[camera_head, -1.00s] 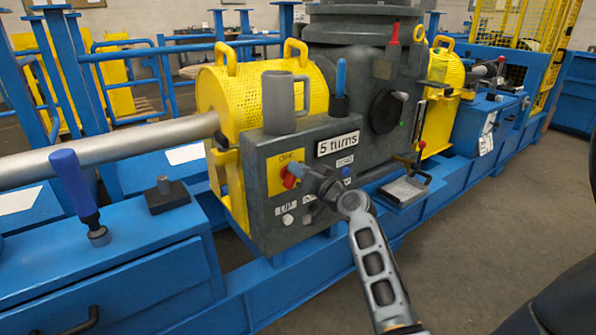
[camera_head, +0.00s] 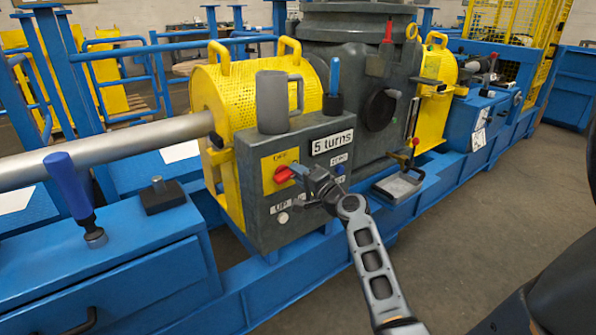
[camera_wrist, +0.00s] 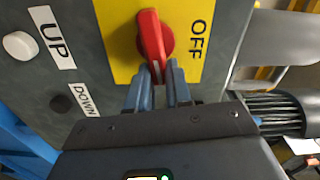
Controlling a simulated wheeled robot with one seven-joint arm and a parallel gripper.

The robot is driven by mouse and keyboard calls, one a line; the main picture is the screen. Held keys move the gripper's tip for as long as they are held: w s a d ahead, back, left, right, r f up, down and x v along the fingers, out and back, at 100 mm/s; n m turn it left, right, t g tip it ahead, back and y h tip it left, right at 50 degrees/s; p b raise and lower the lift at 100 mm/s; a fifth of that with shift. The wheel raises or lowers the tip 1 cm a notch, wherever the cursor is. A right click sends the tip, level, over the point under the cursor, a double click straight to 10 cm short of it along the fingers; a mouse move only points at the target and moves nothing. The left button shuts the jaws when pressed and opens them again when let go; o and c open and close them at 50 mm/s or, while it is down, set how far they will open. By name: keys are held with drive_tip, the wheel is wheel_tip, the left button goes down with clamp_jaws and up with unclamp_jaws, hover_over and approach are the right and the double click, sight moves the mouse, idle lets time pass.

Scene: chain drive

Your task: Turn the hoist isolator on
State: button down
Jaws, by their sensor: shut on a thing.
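The isolator is a red rotary switch (camera_head: 281,175) on a yellow plate (camera_head: 272,160) on the grey control box. In the wrist view the red handle (camera_wrist: 151,32) points down the picture toward my fingers. An OFF label (camera_wrist: 197,40) is on the plate beside it. In the head view the handle lies roughly level, its end pointing right at my gripper (camera_head: 299,172). In the wrist view my gripper (camera_wrist: 158,74) is shut on the handle's end, a blue-grey finger on each side.
UP (camera_wrist: 52,38) and DOWN (camera_wrist: 83,98) labels with buttons are beside the plate. A grey mug (camera_head: 273,102) and a blue-handled tool (camera_head: 334,85) stand on top of the box. A small grey tray (camera_head: 398,186) is to its right. Open floor lies at the right.

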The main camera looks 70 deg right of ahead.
drive_tip(key=shift+w+m, duration=0.1)
drive_tip(key=shift+m, duration=0.8)
drive_tip(key=shift+f, duration=0.1)
drive_tip(key=c, duration=1)
unclamp_jaws()
drive_tip(key=shift+d+f, duration=0.1)
drive_tip(key=shift+c, duration=0.2)
drive_tip(key=v, duration=0.8)
drive_tip(key=shift+w, duration=0.1)
